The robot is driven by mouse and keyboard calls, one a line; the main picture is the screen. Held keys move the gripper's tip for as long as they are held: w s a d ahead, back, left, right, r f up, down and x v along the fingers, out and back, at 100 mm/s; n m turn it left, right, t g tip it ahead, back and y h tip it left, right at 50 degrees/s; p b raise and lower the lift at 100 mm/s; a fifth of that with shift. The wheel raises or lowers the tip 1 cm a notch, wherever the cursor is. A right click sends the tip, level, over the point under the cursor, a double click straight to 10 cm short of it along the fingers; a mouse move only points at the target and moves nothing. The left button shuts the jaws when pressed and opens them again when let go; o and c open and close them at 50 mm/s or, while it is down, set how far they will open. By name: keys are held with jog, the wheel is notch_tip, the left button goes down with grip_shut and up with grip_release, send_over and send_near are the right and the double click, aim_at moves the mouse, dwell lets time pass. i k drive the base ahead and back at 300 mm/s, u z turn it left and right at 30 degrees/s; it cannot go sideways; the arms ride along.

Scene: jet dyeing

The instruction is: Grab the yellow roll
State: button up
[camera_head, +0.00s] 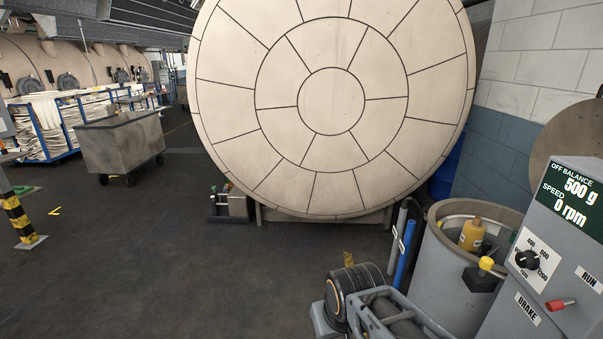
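A yellow, roughly cylindrical thing (473,235) with a narrower top and a pale label stands inside the round grey drum (447,285) at the right. Its lower part is hidden by the drum's rim. It is the likeliest yellow roll, though its shape looks bottle-like. A small yellowish piece (348,258) also shows low in the middle, partly hidden behind part of my arm; I cannot tell what it is. My arm reaches in from the bottom edge, left of the drum. My gripper's fingers do not show.
A control panel (560,260) with a dial and red lever stands at the right, close to the drum. A yellow knob (487,264) sits beside the drum. Blue (405,255) and grey upright tubes stand left of it. A large round vessel (330,100) fills the back.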

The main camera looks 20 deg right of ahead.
aim_at(471, 236)
jog(key=z, duration=0.05)
jog(key=i, duration=2.1)
jog(key=z, duration=1.05)
jog(key=i, duration=1)
jog(key=z, duration=1.65)
jog(key=i, duration=0.65)
jog(key=z, duration=0.45)
